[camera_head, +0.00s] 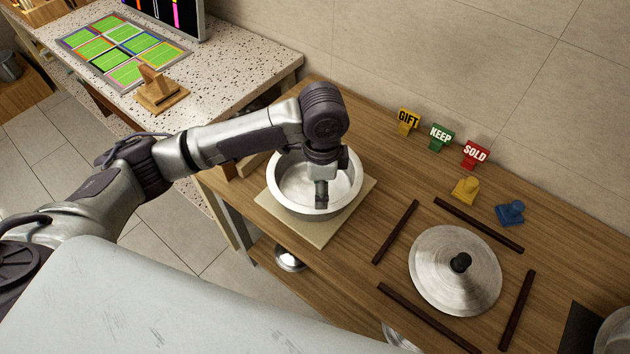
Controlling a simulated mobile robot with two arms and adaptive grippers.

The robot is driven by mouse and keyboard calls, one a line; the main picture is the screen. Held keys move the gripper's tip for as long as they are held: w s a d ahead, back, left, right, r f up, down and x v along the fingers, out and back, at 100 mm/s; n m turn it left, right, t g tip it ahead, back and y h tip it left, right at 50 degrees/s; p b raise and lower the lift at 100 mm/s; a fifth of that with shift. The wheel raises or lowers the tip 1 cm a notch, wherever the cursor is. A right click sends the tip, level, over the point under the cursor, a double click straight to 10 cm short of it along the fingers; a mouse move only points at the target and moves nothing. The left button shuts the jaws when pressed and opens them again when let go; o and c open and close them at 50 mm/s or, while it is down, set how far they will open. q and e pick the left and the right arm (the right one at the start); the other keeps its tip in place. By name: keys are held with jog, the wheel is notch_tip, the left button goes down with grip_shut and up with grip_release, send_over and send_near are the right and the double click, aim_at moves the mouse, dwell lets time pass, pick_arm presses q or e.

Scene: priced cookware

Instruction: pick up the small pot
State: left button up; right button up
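A round metal pot (292,188), open at the top, stands on a pale square board (318,231) on the wooden table. My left gripper (321,201) points down over the near part of the pot, close to its rim. It looks narrow from here, and I cannot tell whether its fingers are apart or closed on the rim. The gripper and wrist hide part of the pot's inside and far rim. My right gripper is not in view.
A round metal lid (455,270) with a black knob lies among several dark wooden strips. GIFT (408,120), KEEP (441,136) and SOLD (475,153) signs, a yellow stamp (465,191) and a blue stamp (510,213) stand near the wall. Another metal vessel (615,333) is cut off at bottom right.

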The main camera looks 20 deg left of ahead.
pick_arm(q)
send_over(319, 211)
notch_tip(319, 211, down, 5)
jog(key=shift+r, duration=0.15)
jog(key=f, duration=0.1)
jog(key=f+p, duration=0.1)
jog(key=f, duration=0.1)
jog(key=a+f+p, duration=0.1)
jog(key=shift+w+f, duration=0.2)
jog(key=shift+f, duration=0.2)
jog(key=shift+d+f, duration=0.1)
jog(key=shift+f, duration=0.15)
grip_shut()
